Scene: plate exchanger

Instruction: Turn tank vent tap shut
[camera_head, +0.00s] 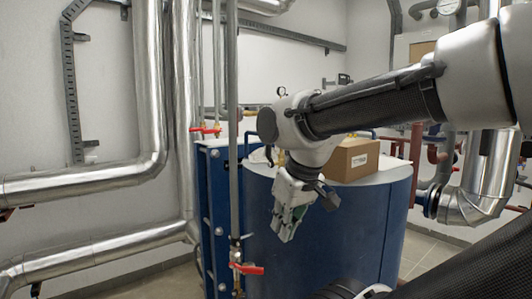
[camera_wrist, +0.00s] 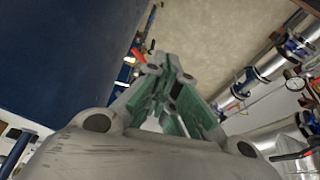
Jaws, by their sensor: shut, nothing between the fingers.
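A tap with a red lever (camera_head: 247,268) sits low on a thin vertical grey pipe in front of the blue tank (camera_head: 330,235). Its lever points right, roughly crosswise to the pipe. Another red-handled tap (camera_head: 205,130) sits higher, behind that pipe. I cannot tell by label which is the tank vent tap. My gripper (camera_head: 284,236) is shut and empty, pointing down in front of the tank, above and right of the low lever, apart from it. In the wrist view its fingertips (camera_wrist: 158,60) meet, with a small red part (camera_wrist: 137,54) beyond them to the left.
A cardboard box (camera_head: 352,158) sits on the tank top. Thick silver pipes (camera_head: 90,180) run along the left wall, and another silver elbow (camera_head: 465,200) stands at the right. The thin vertical pipe (camera_head: 233,110) rises left of my gripper. Some floor shows at the lower right.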

